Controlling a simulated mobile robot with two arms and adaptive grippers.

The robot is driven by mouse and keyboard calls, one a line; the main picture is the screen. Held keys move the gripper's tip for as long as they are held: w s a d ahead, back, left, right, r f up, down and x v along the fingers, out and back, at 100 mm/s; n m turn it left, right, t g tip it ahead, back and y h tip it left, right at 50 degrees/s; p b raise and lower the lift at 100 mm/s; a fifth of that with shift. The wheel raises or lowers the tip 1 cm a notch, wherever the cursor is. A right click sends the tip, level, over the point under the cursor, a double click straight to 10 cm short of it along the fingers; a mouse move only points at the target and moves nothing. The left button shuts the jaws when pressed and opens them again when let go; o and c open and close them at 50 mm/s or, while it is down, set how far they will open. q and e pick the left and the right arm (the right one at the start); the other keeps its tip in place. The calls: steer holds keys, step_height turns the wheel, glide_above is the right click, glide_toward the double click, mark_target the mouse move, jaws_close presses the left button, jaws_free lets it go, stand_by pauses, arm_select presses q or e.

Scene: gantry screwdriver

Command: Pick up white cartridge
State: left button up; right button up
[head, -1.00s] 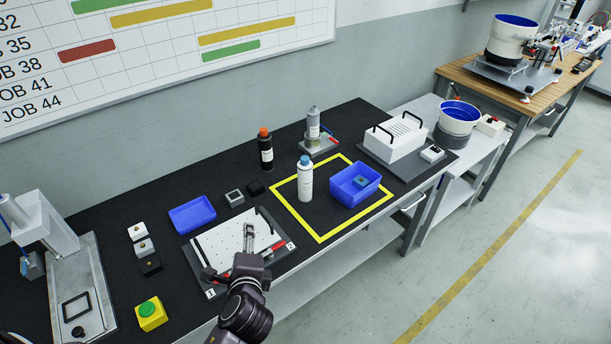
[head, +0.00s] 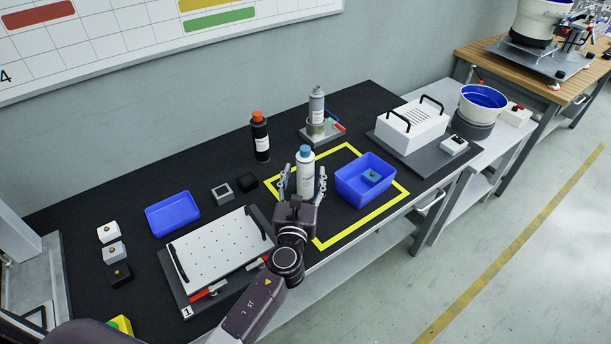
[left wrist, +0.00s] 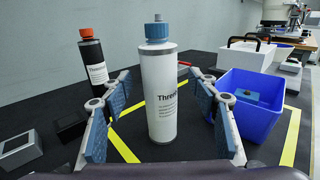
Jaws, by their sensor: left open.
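The white cartridge (head: 305,168) with a blue cap stands upright inside the yellow taped square on the black bench. In the left wrist view the white cartridge (left wrist: 159,90) stands near the middle, with dark print on its side. My left gripper (head: 305,182) is open, with one finger on each side of the cartridge. In the left wrist view the fingers of my left gripper (left wrist: 163,110) are spread, and a gap shows on both sides of the cartridge. My right gripper is not in view.
A blue bin (head: 364,182) holding a small part stands close to the right of the cartridge. A black cartridge with an orange cap (head: 260,138) stands behind left. A grey cartridge (head: 316,106) sits in a stand farther back. A perforated white plate (head: 222,248) lies front left.

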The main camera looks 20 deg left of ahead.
mark_target(304, 174)
arm_select(q)
steer(key=w, duration=0.3)
steer(key=shift+a+f, duration=0.15)
steer(key=shift+a, duration=0.15)
steer(key=c, duration=0.9)
jaws_close()
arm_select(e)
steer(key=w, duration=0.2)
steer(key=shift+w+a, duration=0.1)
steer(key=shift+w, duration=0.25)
